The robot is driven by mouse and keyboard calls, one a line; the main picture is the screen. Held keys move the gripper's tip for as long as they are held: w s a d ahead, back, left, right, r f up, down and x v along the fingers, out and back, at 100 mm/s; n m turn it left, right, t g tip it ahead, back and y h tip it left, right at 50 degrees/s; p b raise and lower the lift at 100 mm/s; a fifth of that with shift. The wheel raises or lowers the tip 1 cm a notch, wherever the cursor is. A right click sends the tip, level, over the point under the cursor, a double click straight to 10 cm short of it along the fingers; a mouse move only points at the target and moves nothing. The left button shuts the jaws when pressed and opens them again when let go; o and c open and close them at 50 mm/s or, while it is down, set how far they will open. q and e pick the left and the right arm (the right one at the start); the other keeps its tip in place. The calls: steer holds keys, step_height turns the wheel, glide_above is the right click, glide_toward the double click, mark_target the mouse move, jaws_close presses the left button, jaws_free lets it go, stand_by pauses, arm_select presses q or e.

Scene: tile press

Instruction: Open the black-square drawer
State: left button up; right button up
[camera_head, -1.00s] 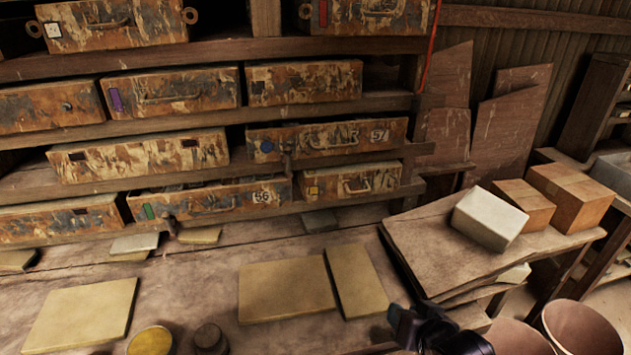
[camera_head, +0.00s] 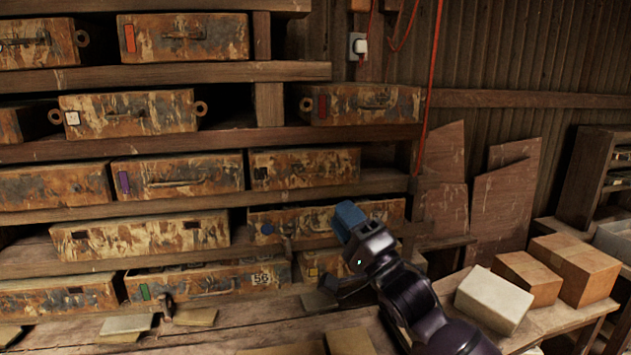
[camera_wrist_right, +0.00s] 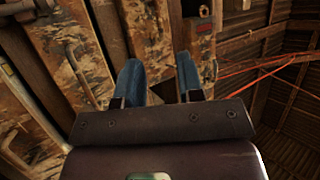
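The black-square drawer (camera_head: 310,169) is in the head view, right end of the third shelf row from the top. It is a rusty, paint-worn box with a small black square at its left, and it looks shut. My right gripper (camera_head: 349,218) is below and right of it, its blue fingers raised in front of the drawer marked 57. My left gripper is not in view.
A red-marked drawer (camera_head: 370,104) sits above, a purple-marked drawer (camera_head: 185,175) to the left, and a blue-dotted drawer (camera_head: 300,222) below. A red cord (camera_head: 428,110) hangs right of the shelves. Boxes (camera_head: 572,268) and a pale block (camera_head: 493,299) stand at the right.

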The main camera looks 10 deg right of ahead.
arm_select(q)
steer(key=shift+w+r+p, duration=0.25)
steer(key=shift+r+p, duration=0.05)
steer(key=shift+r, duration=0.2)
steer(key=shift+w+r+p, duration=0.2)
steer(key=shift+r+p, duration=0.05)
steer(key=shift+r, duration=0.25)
arm_select(e)
glide_toward(297, 155)
steer(key=w, duration=0.2)
steer(key=w+a+r, duration=0.1)
steer(key=shift+w, duration=0.15)
jaws_close()
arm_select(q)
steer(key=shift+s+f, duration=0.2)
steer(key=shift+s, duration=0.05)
